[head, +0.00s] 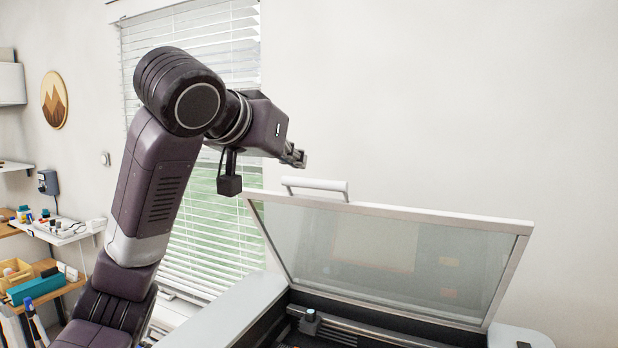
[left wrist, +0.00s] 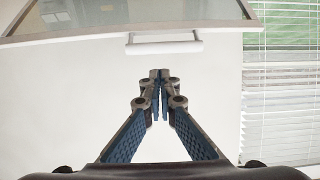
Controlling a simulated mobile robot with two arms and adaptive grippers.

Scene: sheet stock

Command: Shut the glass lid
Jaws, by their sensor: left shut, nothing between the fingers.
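The glass lid (head: 390,250) stands raised and tilted on the machine, with a pale frame around its pane. A white bar handle (head: 316,185) sits on its top edge, towards the left. My left gripper (head: 300,158) is shut and empty, just above and left of the handle, apart from it in the head view. In the left wrist view the closed fingertips (left wrist: 159,75) point towards the handle (left wrist: 164,47), and the lid's glass (left wrist: 120,12) shows at the top. My right gripper is in neither view.
The machine's body (head: 240,312) has a pale rim and a dark open bed under the lid. A window with blinds (head: 215,215) is behind my left arm. A side table with tools (head: 40,285) stands at the lower left. The wall side above the lid is clear.

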